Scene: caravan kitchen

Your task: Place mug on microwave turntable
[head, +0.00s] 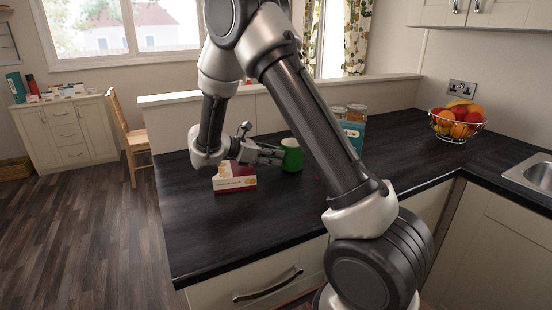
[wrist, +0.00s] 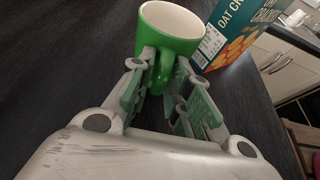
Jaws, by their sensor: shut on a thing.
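The green mug (head: 292,156) with a white inside is on or just above the dark counter, beyond the arm. In the wrist view the mug (wrist: 172,27) shows upright with its handle toward me. My gripper (head: 276,153) reaches it from the left; in the wrist view the fingers (wrist: 166,75) are shut on the mug's handle. I cannot tell whether the mug's base touches the counter. No microwave or turntable shows in either view.
A red and white box (head: 235,178) stands under the wrist. An oat cracker box (wrist: 238,32) stands right of the mug, with jars (head: 356,112) behind. A wire fruit bowl (head: 457,122) and sink (head: 533,175) are further right. The counter's front left (head: 210,235) is clear.

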